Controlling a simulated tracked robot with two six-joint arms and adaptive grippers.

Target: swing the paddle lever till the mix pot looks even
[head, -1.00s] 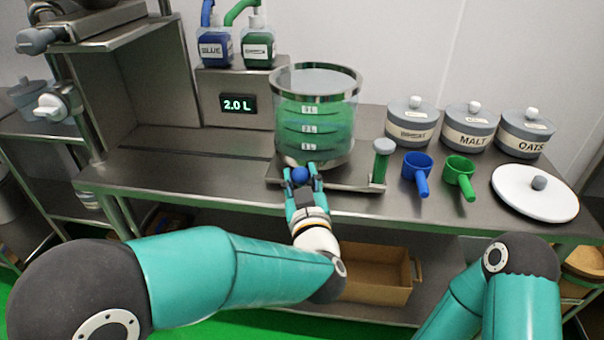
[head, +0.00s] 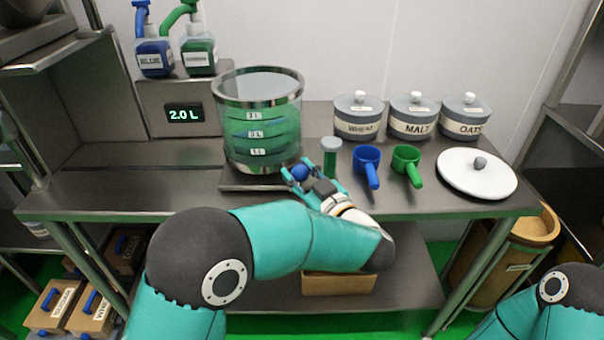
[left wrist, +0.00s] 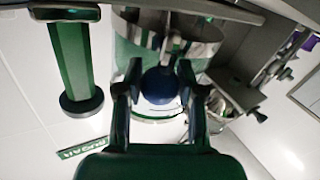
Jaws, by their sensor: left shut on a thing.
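The mix pot (head: 262,120) is a clear cylinder with metal rims. Its green contents show darker bands, so they look uneven. The paddle lever ends in a blue ball knob (head: 299,172) at the pot's lower right front. My left gripper (head: 298,178) is shut on this knob, with a finger on either side. In the left wrist view the knob (left wrist: 160,86) sits between the two fingers, below the pot's metal base. The rest of the lever is mostly hidden. My right gripper is out of view; only part of that arm shows at lower right.
A green post with a grey cap (head: 331,150) stands close right of my left gripper. Blue (head: 367,160) and green (head: 407,160) scoops, a white lid (head: 477,174) and labelled canisters (head: 411,118) are farther right. A display (head: 184,114) reads 2.0 L. The left counter is clear.

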